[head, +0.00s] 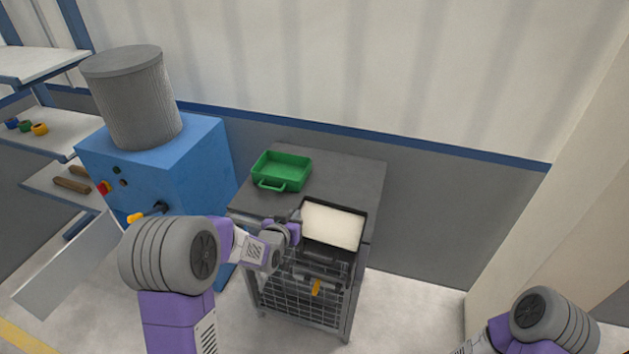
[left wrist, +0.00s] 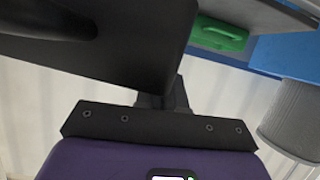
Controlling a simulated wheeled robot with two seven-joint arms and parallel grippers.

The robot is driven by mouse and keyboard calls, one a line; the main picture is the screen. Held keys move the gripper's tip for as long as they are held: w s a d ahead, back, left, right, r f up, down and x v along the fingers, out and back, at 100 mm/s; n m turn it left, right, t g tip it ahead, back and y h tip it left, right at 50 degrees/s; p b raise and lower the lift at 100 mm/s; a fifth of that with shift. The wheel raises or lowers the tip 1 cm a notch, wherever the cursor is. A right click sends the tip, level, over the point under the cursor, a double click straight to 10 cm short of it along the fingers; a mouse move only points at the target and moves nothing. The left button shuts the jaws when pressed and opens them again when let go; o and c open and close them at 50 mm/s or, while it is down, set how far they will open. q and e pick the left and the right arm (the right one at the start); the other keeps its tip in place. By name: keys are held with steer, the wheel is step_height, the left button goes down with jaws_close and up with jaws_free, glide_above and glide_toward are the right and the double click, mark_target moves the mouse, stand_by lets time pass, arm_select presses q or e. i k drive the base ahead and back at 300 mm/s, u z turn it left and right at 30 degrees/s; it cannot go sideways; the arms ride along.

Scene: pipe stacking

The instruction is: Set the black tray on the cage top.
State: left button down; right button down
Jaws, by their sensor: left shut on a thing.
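The black tray (head: 364,232), with a white block or lining inside, is at the front right of the cage top (head: 345,170). It looks level and overlaps the cage's front edge; I cannot tell whether it touches the top. My left gripper (head: 295,232) is shut on the tray's left side. In the left wrist view the black tray (left wrist: 120,45) fills the upper left, against my gripper (left wrist: 163,98), whose fingertips are mostly hidden. My right arm shows at the lower right of the head view, but its gripper is out of frame.
A green tray (head: 281,171) stands on the cage top's back left. The wire cage front (head: 305,298) is below. A blue cabinet (head: 170,165) with a grey ribbed bin (head: 135,100) stands left, beside shelves (head: 45,130). The cage top's back right is clear.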

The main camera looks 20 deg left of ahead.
mark_target(345, 194)
steer(key=z, duration=0.1)
steer(key=i, duration=0.95)
steer(key=u, duration=0.1)
